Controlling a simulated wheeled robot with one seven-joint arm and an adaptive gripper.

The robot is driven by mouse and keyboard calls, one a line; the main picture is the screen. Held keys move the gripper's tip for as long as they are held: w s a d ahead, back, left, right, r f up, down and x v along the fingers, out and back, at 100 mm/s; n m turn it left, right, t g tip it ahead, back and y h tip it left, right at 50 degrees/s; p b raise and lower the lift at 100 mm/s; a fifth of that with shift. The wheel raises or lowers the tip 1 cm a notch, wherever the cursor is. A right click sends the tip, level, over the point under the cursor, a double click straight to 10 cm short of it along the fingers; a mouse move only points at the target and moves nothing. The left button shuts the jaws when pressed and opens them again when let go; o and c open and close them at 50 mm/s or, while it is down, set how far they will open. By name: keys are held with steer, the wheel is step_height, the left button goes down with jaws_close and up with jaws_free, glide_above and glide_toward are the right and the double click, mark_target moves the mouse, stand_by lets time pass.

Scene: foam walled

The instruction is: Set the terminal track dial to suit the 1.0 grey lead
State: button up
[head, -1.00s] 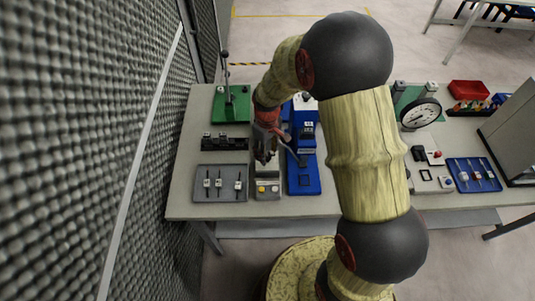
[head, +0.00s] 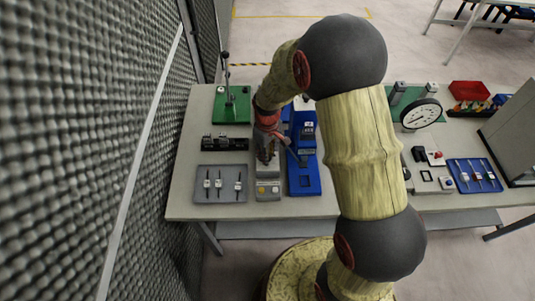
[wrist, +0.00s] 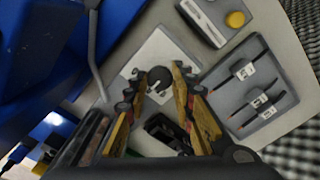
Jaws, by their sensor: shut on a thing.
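In the wrist view a dark round dial (wrist: 160,78) sits on a pale square plate (wrist: 149,55). My gripper (wrist: 160,80) has its yellow fingers on either side of the dial and is shut on it. Small marks show beside the dial, but I cannot read them or its setting. In the head view my gripper (head: 266,155) is low over the bench, left of the blue press (head: 303,178), and hides the dial. Labelled leads (wrist: 258,103) lie on a grey tray (wrist: 226,97); the tray also shows in the head view (head: 220,199). Their labels are unreadable.
A button box (head: 268,196) with a yellow button stands in front of my gripper. A black fixture (head: 225,143) and a green-based lever stand (head: 231,108) are to the left. A bent grey rod (wrist: 95,50) stands close by the press.

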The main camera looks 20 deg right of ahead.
jaws_close()
steer(key=shift+m, duration=0.3)
steer(key=m+p, duration=0.1)
steer(key=m, duration=0.2)
steer(key=shift+m, duration=0.4)
steer(key=shift+m+p, duration=0.3)
steer(key=shift+m, duration=1.9)
steer(key=o, duration=0.8)
jaws_free()
